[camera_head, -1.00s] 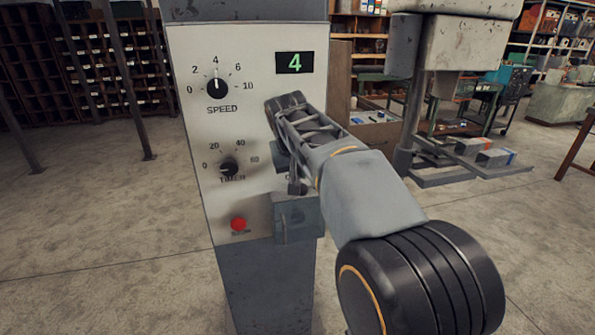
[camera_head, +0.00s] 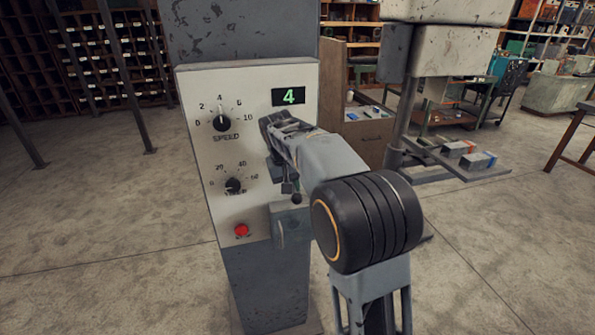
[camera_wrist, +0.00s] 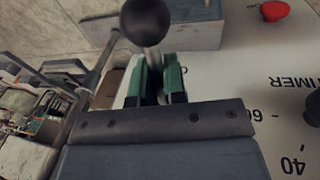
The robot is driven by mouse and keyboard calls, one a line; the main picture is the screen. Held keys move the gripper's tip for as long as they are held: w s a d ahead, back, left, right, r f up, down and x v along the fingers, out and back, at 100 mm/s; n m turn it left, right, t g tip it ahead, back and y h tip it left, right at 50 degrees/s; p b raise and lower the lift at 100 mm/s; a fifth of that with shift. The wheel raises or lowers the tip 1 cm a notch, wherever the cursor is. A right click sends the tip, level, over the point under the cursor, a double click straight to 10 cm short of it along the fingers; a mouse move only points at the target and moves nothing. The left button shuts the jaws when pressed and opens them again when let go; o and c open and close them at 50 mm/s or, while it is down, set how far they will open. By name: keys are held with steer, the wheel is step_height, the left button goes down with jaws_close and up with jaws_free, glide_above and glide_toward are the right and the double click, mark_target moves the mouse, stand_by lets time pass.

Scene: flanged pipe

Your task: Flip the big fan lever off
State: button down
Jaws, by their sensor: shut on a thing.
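The lever has a black ball knob (camera_wrist: 146,22) on a thin metal shaft, on the right side of the control panel (camera_head: 205,160). In the head view its ball (camera_head: 296,198) shows just under my gripper, beside a grey box. My gripper (camera_wrist: 152,70) is shut on the lever's shaft, with a green-padded finger on each side of it and the ball beyond the fingertips. My arm hides the lever's base and any label in the head view. The fan itself cannot be made out.
The panel carries a SPEED dial (camera_head: 221,123), a TIMER dial (camera_head: 233,186), a red button (camera_head: 241,230) and a green "4" display (camera_head: 289,96). A grey box (camera_head: 291,225) juts out below the lever. Another machine (camera_head: 440,50) stands behind right. Floor at left is clear.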

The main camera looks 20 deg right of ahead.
steer(key=shift+r+g+p, duration=0.4)
steer(key=shift+r+p, duration=0.05)
steer(key=shift+p, duration=0.25)
steer(key=shift+f, duration=0.15)
steer(key=c, duration=1.2)
jaws_free()
steer(key=shift+o, duration=0.2)
steer(key=v, duration=1.3)
steer(key=shift+r, duration=0.4)
steer(key=shift+w, duration=0.1)
